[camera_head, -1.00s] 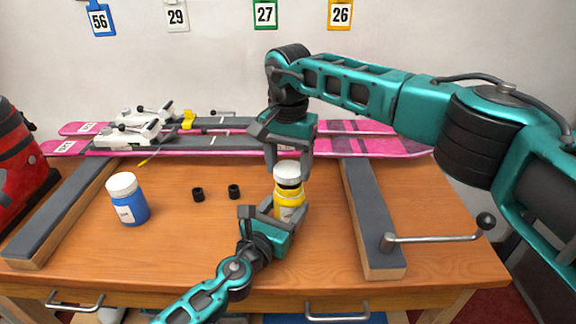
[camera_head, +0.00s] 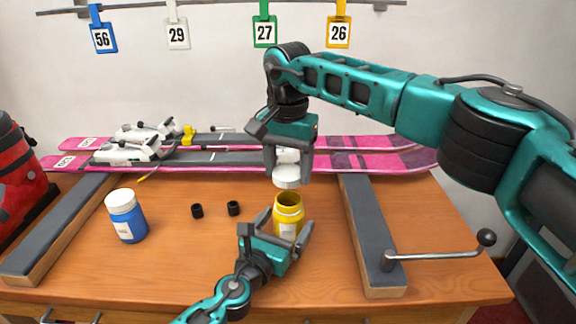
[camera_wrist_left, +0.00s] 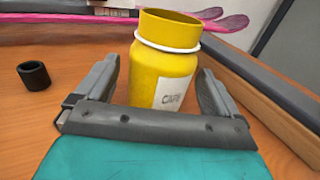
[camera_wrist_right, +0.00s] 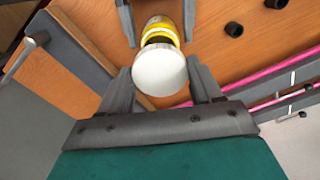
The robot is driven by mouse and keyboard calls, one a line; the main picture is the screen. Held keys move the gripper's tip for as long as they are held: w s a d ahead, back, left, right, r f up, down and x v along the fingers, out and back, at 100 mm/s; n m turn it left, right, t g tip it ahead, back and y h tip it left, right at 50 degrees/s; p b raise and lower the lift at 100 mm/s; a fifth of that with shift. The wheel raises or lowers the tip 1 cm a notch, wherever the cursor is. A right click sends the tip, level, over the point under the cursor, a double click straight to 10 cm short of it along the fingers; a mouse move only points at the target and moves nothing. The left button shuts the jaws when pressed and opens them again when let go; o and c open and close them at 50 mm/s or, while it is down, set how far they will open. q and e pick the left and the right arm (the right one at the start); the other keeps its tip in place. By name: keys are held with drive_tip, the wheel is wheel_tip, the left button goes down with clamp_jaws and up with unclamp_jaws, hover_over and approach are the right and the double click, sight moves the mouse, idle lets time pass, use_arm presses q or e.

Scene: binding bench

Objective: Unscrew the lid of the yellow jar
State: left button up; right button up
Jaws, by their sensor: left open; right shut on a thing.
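The yellow jar (camera_head: 288,215) stands upright on the bench with its mouth uncovered; a white ring circles its neck in the left wrist view (camera_wrist_left: 166,75). Its white lid (camera_head: 287,176) is above it, apart from the jar. My right gripper (camera_head: 289,178) points down and is shut on the lid, which also shows between its fingers in the right wrist view (camera_wrist_right: 159,72). My left gripper (camera_head: 281,226) is open, with its fingers on either side of the jar's lower body. The jar's base is partly hidden by the left gripper.
A blue jar with a white lid (camera_head: 126,216) stands at left. Two small black caps (camera_head: 197,211) (camera_head: 234,208) lie mid-bench. Pink skis (camera_head: 380,160) lie along the back. A padded rail with a crank handle (camera_head: 440,255) is at right. The bench between the blue jar and the caps is clear.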

use_arm(q)
drive_tip(key=shift+s, duration=0.1)
drive_tip(key=shift+s+a, duration=0.2)
drive_tip(key=shift+s, duration=0.15)
use_arm(e)
drive_tip(key=shift+r, duration=0.15)
use_arm(q)
drive_tip(key=v, duration=1.1)
use_arm(e)
drive_tip(key=shift+r, duration=0.15)
use_arm(q)
drive_tip(key=shift+a, duration=0.1)
